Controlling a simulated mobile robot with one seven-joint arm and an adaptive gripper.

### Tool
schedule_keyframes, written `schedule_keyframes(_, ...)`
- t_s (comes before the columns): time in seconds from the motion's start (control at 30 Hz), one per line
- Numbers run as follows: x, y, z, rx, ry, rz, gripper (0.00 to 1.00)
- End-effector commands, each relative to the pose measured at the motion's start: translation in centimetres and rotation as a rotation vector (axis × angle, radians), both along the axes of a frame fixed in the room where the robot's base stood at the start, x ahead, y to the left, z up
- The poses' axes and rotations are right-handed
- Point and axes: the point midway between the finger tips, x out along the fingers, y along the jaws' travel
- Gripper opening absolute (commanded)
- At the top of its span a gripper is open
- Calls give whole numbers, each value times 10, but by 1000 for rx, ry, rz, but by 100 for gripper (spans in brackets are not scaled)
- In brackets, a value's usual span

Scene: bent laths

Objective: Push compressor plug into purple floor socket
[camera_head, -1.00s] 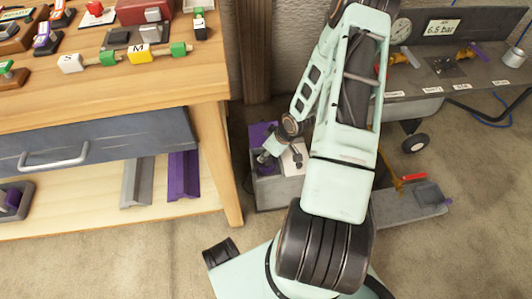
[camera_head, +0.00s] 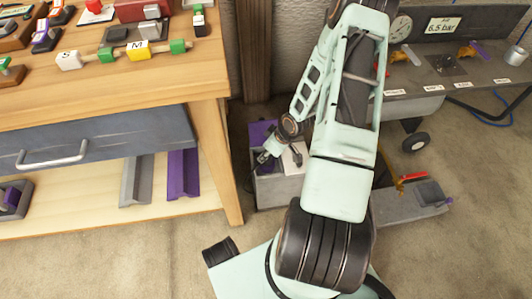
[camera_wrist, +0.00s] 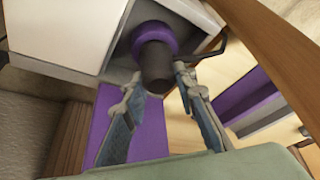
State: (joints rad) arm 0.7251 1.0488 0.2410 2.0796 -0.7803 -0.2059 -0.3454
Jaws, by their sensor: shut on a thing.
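My gripper (camera_head: 266,158) is low at the grey floor box (camera_head: 270,192), left of my arm in the head view. In the wrist view my gripper (camera_wrist: 158,80) has its two fingers on either side of a dark round plug (camera_wrist: 156,66). The plug is lined up with a purple ring (camera_wrist: 153,38) beside the white panel of the box. I cannot tell whether the ring belongs to the socket or the plug, or how deep the plug sits. The head view hides the plug's tip behind the gripper.
A purple panel (camera_head: 262,132) lies beside the gripper. The wooden bench's leg (camera_head: 217,165) stands close on the left. A purple angled piece (camera_head: 183,175) lies on its lower shelf.

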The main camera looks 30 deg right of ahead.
Motion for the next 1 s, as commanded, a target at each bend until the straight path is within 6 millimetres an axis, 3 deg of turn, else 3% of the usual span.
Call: schedule_keyframes(1.0, 0, 0, -7, 0, 0, 0, 2)
